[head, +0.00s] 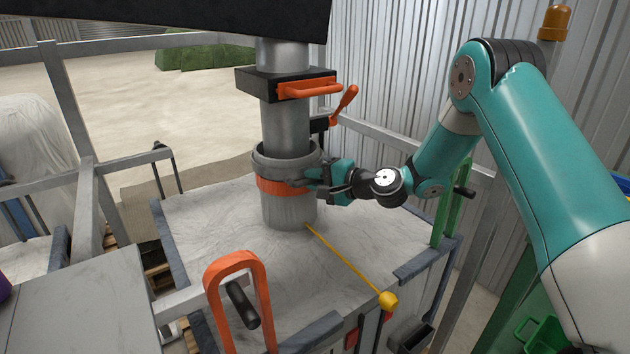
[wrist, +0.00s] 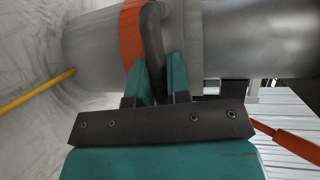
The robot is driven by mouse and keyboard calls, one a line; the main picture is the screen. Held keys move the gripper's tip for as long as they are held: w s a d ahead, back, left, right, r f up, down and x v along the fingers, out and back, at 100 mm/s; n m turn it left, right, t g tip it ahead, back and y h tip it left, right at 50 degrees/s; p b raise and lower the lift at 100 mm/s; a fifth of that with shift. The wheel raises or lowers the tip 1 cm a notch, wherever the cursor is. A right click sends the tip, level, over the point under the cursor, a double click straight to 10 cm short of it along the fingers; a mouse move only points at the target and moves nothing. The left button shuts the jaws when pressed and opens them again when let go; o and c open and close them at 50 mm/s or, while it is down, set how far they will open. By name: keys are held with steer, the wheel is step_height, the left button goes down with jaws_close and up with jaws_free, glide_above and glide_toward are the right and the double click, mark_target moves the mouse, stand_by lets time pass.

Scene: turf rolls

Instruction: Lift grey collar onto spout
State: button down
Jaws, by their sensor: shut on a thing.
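The grey collar (head: 270,166) is a ring around the vertical grey spout (head: 285,125), just above an orange band (head: 270,185). A paler grey tube (head: 288,212) continues below the band down to the white sheet. My gripper (head: 312,177) reaches in from the right and is shut on the collar's near right side. In the wrist view, the two teal fingers (wrist: 156,78) close on a dark curved piece of the collar (wrist: 151,35), beside the orange band (wrist: 131,40). The collar's far side is hidden behind the spout.
A black clamp block with an orange handle (head: 310,88) sits on the spout above. An orange loop handle (head: 237,275) stands at the front. A yellow cord with a yellow knob (head: 388,300) crosses the white sheet (head: 205,235). A corrugated wall (head: 400,70) stands behind at right.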

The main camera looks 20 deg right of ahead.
steer(key=c, duration=1.1)
jaws_free()
steer(key=shift+r, duration=0.4)
steer(key=shift+f, duration=0.1)
steer(key=b+v, duration=0.2)
steer(key=v, duration=1.5)
steer(key=shift+d+b, duration=0.2)
steer(key=shift+b, duration=0.2)
steer(key=shift+s, duration=0.15)
steer(key=s+a+r+n+g+y+p, duration=0.1)
steer(key=s+a+r+n+g, duration=0.15)
steer(key=a, duration=0.25)
steer(key=s+a+r+n+g+p, duration=0.2)
steer(key=a+n+g, duration=0.1)
steer(key=a+n, duration=0.15)
steer(key=s+a+r+n+g+h+p, duration=0.2)
steer(key=s+n, duration=0.1)
steer(key=s, duration=0.4)
steer(key=s+a+r+n+g+h+p, duration=0.1)
steer(key=s+a+r+n+g+h, duration=0.1)
steer(key=s, duration=0.5)
steer(key=s+a+r+n+g+h+p, duration=0.2)
steer(key=s+r+n+h, duration=0.1)
steer(key=s, duration=0.5)
steer(key=r+n, duration=0.1)
steer(key=n, duration=0.1)
steer(key=shift+a+n+p, duration=0.25)
steer(key=shift+n+p, duration=0.1)
steer(key=shift+n, duration=0.05)
